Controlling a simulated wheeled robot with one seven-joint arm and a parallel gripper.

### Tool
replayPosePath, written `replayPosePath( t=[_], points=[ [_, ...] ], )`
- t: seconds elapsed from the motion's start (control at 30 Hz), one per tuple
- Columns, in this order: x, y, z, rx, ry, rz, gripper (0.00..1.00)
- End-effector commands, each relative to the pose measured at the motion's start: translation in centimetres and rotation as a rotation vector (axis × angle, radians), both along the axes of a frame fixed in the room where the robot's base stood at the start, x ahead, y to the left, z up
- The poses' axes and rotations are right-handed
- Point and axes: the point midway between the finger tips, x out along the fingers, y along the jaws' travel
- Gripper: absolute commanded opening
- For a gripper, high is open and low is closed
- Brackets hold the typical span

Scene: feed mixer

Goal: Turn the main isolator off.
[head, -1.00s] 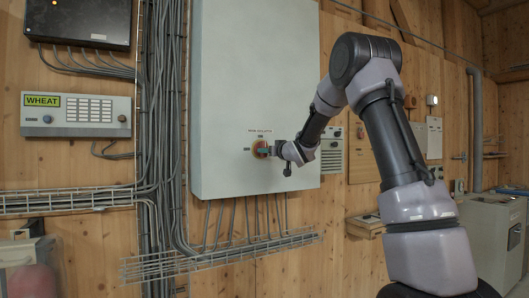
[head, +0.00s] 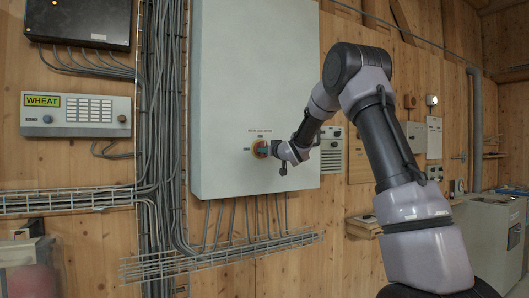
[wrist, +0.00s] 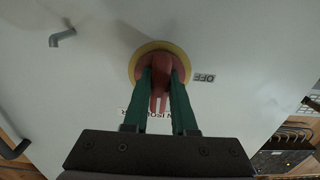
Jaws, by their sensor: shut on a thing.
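The main isolator is a red rotary handle on a round yellow plate (wrist: 136,66), on the front of a large grey cabinet (head: 255,75). The red handle (wrist: 160,68) stands roughly upright in the wrist view, its white-marked end toward the partly hidden isolator lettering. An upside-down OFF label (wrist: 203,78) is to its right there. The isolator (head: 260,149) also shows in the head view, partly covered by my gripper. My gripper (wrist: 162,78) has its green fingers on both sides of the handle, shut on it. The ON label is hidden in the wrist view.
A grey hook-like part (wrist: 62,38) shows at the upper left of the wrist view. Cables and a wire tray (head: 220,254) run below the cabinet. A WHEAT panel (head: 75,115) is on the wall to the left. The cabinet front around the isolator is clear.

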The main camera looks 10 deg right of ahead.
Motion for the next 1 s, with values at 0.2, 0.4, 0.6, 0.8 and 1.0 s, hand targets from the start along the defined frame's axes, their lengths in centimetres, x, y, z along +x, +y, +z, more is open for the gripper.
replayPosePath(
  t=[0.2, 0.4, 0.6, 0.8, 1.0],
  points=[
    [0.00, -0.03, 0.00, -0.074, -0.024, 0.000, 0.00],
    [0.02, -0.10, 0.00, -0.214, -0.070, 0.000, 0.00],
    [0.03, -0.10, 0.02, -0.391, -0.127, 0.001, 0.00],
    [0.06, -0.22, 0.06, -0.573, -0.186, 0.000, 0.00],
    [0.08, -0.21, 0.11, -0.753, -0.245, 0.001, 0.00]
  ],
)
